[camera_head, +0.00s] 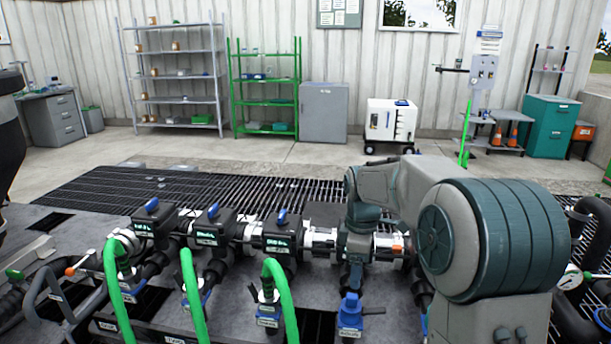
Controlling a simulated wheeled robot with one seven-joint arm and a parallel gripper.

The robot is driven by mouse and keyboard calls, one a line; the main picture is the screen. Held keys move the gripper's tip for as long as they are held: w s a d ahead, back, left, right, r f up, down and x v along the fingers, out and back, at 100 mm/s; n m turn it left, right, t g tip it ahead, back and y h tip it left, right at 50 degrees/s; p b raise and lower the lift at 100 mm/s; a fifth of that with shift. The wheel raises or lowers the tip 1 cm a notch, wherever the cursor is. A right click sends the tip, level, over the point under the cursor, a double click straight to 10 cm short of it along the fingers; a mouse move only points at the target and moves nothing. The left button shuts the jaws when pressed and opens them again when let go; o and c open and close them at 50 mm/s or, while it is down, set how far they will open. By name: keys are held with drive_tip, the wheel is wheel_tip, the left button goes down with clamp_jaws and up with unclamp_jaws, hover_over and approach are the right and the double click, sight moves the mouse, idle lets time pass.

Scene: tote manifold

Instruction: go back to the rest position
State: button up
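My arm comes in from the right and bends down over the manifold. My gripper (356,268) is at its lower end, over the right part of the manifold, near a blue coupling (350,314). The fingers are too small and dark to make out, so I cannot tell whether they are open, shut or touching anything. The manifold has several dark valve blocks with blue levers, such as the left one (153,226), the middle one (213,228) and the right one (282,241). My arm hides the manifold's right part.
Green hoses (190,290) rise at the front left. An orange-tipped lever (79,265) stands at the left. Black pipes and a gauge (571,277) are at the right edge. Behind lies dark floor grating (110,188). Shelves, a grey cabinet (323,112) and a white cart (390,122) stand by the wall.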

drive_tip(key=s+r+m+t+p, duration=0.1)
drive_tip(key=s+r+m+p, duration=0.2)
drive_tip(key=s+m, duration=0.4)
drive_tip(key=s+r+m+t+p, duration=0.1)
drive_tip(key=s+r+m+p, duration=0.3)
drive_tip(key=s, duration=1.4)
drive_tip(key=r+m, duration=0.1)
drive_tip(key=m, duration=0.2)
drive_tip(key=shift+s+d+m+t, duration=0.15)
drive_tip(key=shift+s+m+t, duration=0.05)
drive_tip(key=shift+m+t, duration=0.1)
